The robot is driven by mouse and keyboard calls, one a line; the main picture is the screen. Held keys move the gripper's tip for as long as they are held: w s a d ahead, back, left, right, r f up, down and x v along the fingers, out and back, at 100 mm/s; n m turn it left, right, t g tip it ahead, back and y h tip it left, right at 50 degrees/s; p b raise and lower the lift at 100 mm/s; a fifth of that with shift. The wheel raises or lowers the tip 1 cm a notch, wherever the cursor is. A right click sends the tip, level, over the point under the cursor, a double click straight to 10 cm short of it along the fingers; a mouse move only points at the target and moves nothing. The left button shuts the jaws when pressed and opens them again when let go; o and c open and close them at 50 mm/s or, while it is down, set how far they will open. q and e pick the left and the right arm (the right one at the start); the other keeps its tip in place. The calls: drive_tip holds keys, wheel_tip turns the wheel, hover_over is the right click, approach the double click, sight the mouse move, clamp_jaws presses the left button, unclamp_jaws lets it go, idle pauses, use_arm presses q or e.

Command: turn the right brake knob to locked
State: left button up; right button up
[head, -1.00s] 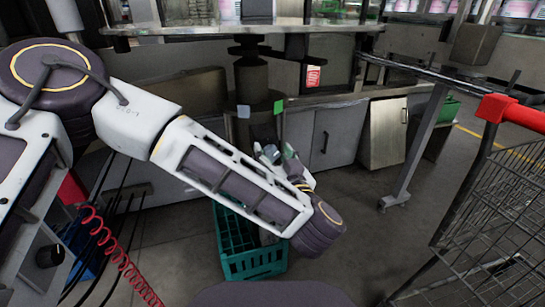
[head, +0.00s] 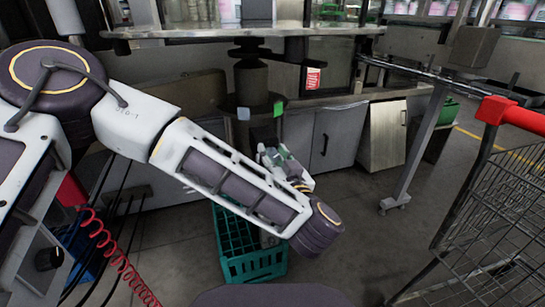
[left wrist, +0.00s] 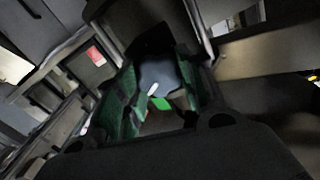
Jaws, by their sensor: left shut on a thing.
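My left gripper (head: 278,152) is at the front of the dark machine column, below a green tag (head: 278,108). In the left wrist view the fingers (left wrist: 158,90) are shut on a dark blue-grey knob (left wrist: 163,72), one green-padded finger on each side. The knob has a short white mark that slants to the lower left in that view. A bright green patch (left wrist: 160,103) shows just below the knob. In the head view the knob is hidden by the gripper. My right gripper is not in view.
A pale tag (head: 243,113) sits left of the green one. A teal crate (head: 254,266) stands on the floor below my left forearm. A wire cart (head: 500,190) with a red handle is at the right. Grey cabinets (head: 337,137) stand behind; floor between is clear.

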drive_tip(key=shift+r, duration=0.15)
use_arm(q)
drive_tip(key=shift+r+m+p, duration=0.1)
drive_tip(key=shift+m+p, duration=0.4)
drive_tip(key=shift+m, duration=0.1)
drive_tip(key=shift+m+p, duration=0.9)
drive_tip(key=shift+p, duration=0.2)
drive_tip(key=m+p, duration=0.3)
drive_tip(key=shift+d, duration=0.1)
drive_tip(key=shift+m+p, duration=0.3)
drive_tip(key=shift+p, duration=0.25)
drive_tip(key=shift+m, duration=0.3)
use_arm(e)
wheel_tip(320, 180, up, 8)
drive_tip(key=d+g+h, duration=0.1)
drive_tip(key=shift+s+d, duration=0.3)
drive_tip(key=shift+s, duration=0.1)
use_arm(q)
drive_tip(key=o, duration=1)
